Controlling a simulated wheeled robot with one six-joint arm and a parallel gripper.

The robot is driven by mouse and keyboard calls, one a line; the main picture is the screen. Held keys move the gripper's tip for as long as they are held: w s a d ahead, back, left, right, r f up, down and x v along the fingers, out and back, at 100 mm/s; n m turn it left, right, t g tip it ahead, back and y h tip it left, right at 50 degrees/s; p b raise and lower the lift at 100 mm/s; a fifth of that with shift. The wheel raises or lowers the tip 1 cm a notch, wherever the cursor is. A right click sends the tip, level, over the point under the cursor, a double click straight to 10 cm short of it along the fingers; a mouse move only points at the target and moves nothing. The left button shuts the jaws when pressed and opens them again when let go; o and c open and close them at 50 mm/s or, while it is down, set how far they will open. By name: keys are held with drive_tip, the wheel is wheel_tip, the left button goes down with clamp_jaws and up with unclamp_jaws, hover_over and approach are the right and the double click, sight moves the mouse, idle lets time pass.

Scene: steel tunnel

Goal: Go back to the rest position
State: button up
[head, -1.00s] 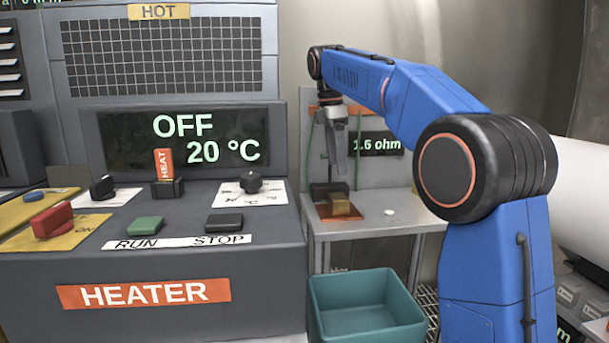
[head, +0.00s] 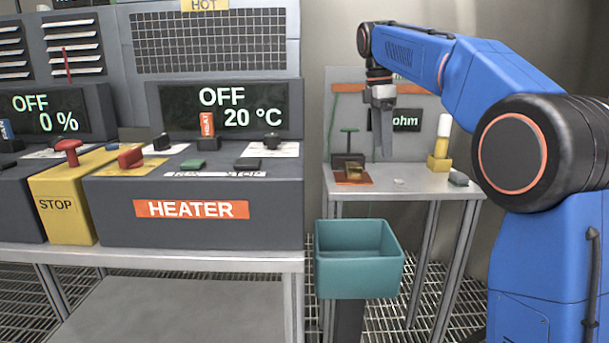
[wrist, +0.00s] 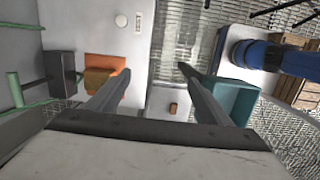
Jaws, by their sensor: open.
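My gripper (head: 383,130) hangs from my blue arm, fingers pointing down, in front of the small grey side table (head: 415,183) in the head view. In the wrist view my gripper (wrist: 150,88) shows two fingers spread apart with nothing between them. The gripper is open and empty.
A teal bin (head: 358,280) stands on a post before the side table. The table bears an orange plate with a brass block (head: 356,172) and a yellow stand with a white cylinder (head: 440,150). The heater console (head: 270,220) reads OFF, 20 °C.

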drive_tip(key=s+d+f+m+t, duration=0.1)
drive_tip(key=s+d+f+m, duration=0.15)
drive_tip(key=s, duration=0.45)
drive_tip(key=s+d+f+m+t+y, duration=0.1)
drive_tip(key=s+f+m, duration=0.2)
drive_tip(key=s, duration=0.4)
drive_tip(key=s+d+f+m, duration=0.2)
drive_tip(key=s+f+m, duration=0.1)
drive_tip(key=s, duration=0.4)
drive_tip(key=s+d+f+m+t, duration=0.2)
drive_tip(key=s+f+m, duration=0.7)
drive_tip(key=s+f, duration=1)
drive_tip(key=shift+s+d+f+t, duration=0.2)
drive_tip(key=shift+d+f+t, duration=0.15)
drive_tip(key=shift+f, duration=0.35)
